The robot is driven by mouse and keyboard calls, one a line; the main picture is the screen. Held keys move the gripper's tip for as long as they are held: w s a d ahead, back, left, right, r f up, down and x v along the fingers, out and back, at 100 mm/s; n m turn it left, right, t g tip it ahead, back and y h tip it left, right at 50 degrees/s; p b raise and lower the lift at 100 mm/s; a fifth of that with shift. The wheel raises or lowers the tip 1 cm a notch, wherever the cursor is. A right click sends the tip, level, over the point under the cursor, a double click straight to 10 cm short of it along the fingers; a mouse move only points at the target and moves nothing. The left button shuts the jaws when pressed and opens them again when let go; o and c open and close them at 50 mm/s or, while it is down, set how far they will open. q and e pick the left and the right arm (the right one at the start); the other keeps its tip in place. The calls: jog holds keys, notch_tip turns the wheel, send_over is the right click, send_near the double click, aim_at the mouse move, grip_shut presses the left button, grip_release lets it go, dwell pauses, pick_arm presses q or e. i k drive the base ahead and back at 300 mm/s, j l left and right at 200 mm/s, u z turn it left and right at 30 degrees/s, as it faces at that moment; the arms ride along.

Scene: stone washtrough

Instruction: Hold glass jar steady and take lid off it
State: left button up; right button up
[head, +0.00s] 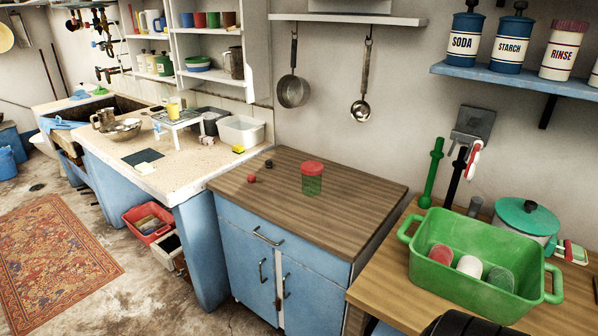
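A small green glass jar (312,185) stands upright on the brown wooden top of the blue cabinet in the head view. A red lid (312,168) sits on the jar and covers its mouth. Neither of my grippers can be made out in the view. A dark rounded shape at the bottom edge, right of centre, is cut off and I cannot tell what it is.
Two small round things, one red (251,178) and one dark (269,164), lie left of the jar on the wooden top (340,215). A green tub (470,290) with several items stands on the right table. A pan and ladle hang behind.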

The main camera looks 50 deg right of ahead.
aim_at(311, 185)
jog(key=i+z, duration=0.35)
jog(key=z, duration=0.15)
jog(key=i+j+z, duration=0.2)
jog(key=i+z, duration=0.25)
jog(key=i+j+z, duration=0.2)
jog(key=z, duration=0.3)
jog(key=i+j+z, duration=0.25)
jog(key=j+z, duration=0.2)
